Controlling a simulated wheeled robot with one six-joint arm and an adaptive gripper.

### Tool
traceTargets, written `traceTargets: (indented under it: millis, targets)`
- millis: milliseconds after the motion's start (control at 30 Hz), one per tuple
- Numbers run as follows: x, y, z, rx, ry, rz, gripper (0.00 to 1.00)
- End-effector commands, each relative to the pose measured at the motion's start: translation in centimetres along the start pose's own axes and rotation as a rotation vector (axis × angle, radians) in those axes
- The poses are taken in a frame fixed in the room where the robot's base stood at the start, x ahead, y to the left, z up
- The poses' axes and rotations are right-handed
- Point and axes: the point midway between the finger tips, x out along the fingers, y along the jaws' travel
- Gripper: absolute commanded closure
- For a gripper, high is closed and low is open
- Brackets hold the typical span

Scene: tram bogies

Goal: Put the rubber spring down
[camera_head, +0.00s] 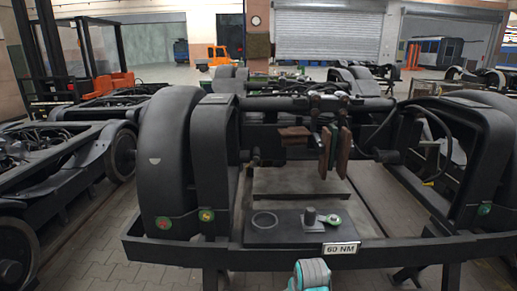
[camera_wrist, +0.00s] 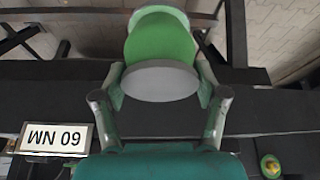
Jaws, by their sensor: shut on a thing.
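The rubber spring (camera_wrist: 160,55) is a green body with grey round end plates. In the wrist view it sits between the two fingers of my gripper (camera_wrist: 160,84), which is shut on it. The spring is seen over a dark beam and the paved floor. In the head view a grey and teal part of my arm shows at the bottom centre, and the spring cannot be made out clearly there.
A dark plate (camera_head: 285,236) on the bogie frame bears a ring (camera_head: 264,220), a short post (camera_head: 310,217) and a small green-and-grey piece (camera_head: 333,221). A "60 NM" sign (camera_head: 341,248) hangs at its front edge; the wrist view shows it inverted (camera_wrist: 55,138).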

Motion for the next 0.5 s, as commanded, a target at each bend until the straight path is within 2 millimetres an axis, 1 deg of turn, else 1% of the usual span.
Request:
traceTargets:
  millis: [33,200,333,500]
  targets:
    - [0.9,0.6,1.9,0.010,-0.002,0.004,0.82]
    - [3.2,1.9,7.5,0.038,-0.002,0.017,0.82]
    - [4.5,2.8,11.8,0.059,-0.003,0.026,0.82]
    - [5.6,3.7,16.8,0.086,-0.001,0.037,0.82]
